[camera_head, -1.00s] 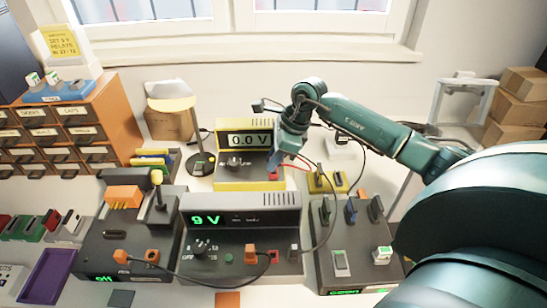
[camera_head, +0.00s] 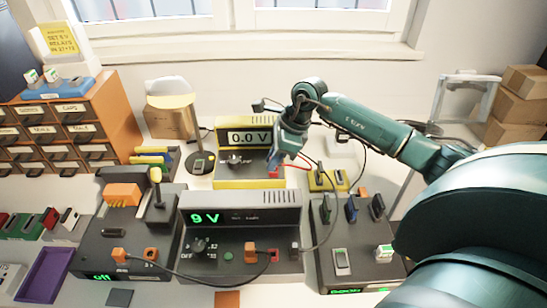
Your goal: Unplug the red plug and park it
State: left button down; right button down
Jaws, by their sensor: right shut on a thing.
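The red plug (camera_head: 274,173) is at the lower right front of the yellow meter (camera_head: 228,184), which reads 0.0 V. My right gripper (camera_head: 276,165) reaches down over it from the right and is shut on it. The fingers hide part of the plug, and I cannot tell whether it is still seated in its socket. A red lead (camera_head: 297,166) runs right from it towards a small yellow block (camera_head: 341,182) with dark slots or plugs. My left gripper is not in view.
A grey supply (camera_head: 240,199) showing 9 V stands in front of the meter, with an orange plug (camera_head: 250,248) and black cable. A dark unit (camera_head: 323,268) with upright levers stands at right. A lamp (camera_head: 199,163) stands left of the meter.

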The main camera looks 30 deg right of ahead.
pick_arm(q)
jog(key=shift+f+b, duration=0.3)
jog(key=shift+b, duration=0.15)
pick_arm(e)
jog(key=shift+f, duration=0.3)
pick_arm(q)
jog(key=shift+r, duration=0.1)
pick_arm(e)
jog(key=c, duration=1.3)
grip_release()
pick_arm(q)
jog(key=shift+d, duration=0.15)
pick_arm(e)
jog(key=shift+v, duration=0.85)
pick_arm(q)
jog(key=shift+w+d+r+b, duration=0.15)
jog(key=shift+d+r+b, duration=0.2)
jog(key=shift+b, duration=0.15)
pick_arm(e)
jog(key=v, duration=1.1)
jog(key=shift+r, duration=0.25)
jog(key=shift+s+d, duration=0.1)
jog(key=shift+s, duration=0.05)
